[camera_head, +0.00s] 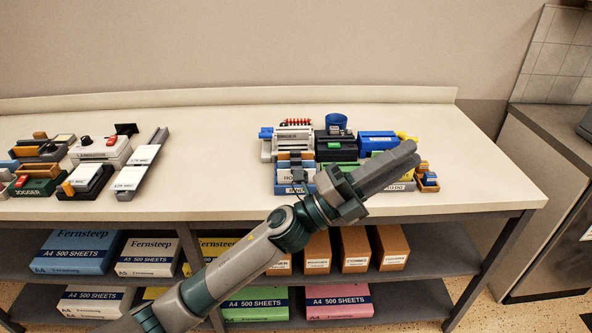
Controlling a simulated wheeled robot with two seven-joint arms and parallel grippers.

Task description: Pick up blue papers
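A blue pack of paper (75,252), labelled Fernsteep A4 500 sheets, lies on the upper shelf under the counter at the left. My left arm comes in from the bottom left and crosses in front of the shelves. My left gripper (408,158) is well to the right of the blue pack, in front of the items on the counter. Its fingers lie side by side with no gap showing and nothing seen between them. My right gripper is not in view.
A white pack (148,257) sits right beside the blue one, with a yellow pack (215,246) further right. Brown boxes (390,247) share that shelf; green (255,303) and pink (338,301) packs lie below. The middle of the counter (215,160) is clear.

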